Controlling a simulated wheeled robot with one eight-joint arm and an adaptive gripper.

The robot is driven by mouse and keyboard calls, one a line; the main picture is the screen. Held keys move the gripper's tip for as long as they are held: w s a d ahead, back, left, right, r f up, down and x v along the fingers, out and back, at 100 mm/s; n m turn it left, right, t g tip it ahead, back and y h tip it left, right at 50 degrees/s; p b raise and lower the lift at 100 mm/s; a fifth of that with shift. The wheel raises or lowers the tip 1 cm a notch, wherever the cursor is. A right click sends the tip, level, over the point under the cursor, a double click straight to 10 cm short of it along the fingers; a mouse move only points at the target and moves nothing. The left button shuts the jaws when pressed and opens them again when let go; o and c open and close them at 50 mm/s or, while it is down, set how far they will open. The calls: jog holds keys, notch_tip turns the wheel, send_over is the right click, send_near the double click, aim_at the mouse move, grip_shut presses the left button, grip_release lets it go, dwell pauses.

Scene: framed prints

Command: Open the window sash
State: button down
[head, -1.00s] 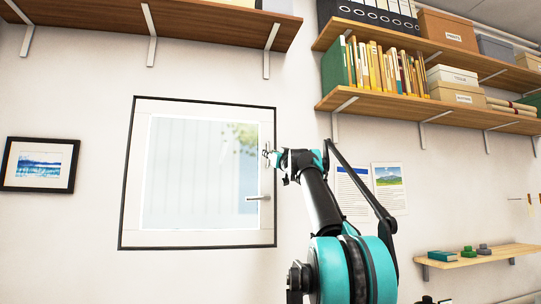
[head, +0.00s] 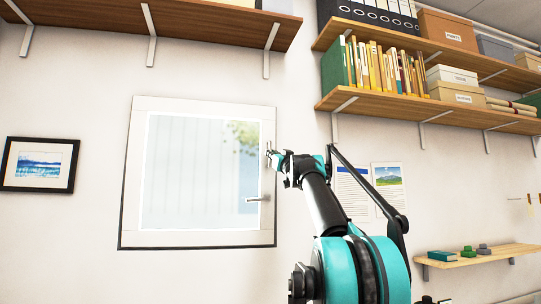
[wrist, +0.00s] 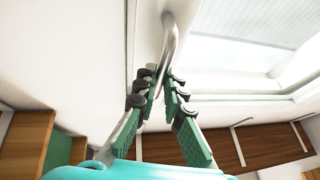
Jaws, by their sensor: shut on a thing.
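The window sash (head: 137,180) is a white frame around a pale pane on the wall, left of my arm in the head view. Its top edge stands out over the dark surround, while a dark line still shows along the bottom. A silver lever (head: 256,199) lies roughly level on the sash's right side. My gripper (head: 270,157) is at the sash's right edge, above the lever. In the wrist view, my gripper (wrist: 159,82) is shut on a curved metal handle (wrist: 170,38), with green-padded fingers on either side. The fingers hide part of the handle.
A wooden shelf (head: 180,22) is above the window. Shelves with books (head: 375,68) and boxes are at upper right. A framed print (head: 40,164) hangs at left, and posters (head: 389,188) hang behind my arm. A low shelf (head: 480,257) is at right.

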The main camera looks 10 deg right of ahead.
jog(key=shift+n+t+y, duration=0.4)
jog(key=shift+t, duration=0.5)
jog(key=s, duration=0.1)
jog(key=s+f, duration=0.1)
jog(key=s, duration=0.3)
jog(key=shift+s+f, duration=0.25)
jog(key=shift+f, duration=0.15)
jog(key=c, duration=1.6)
grip_release()
jog(key=v, duration=1.2)
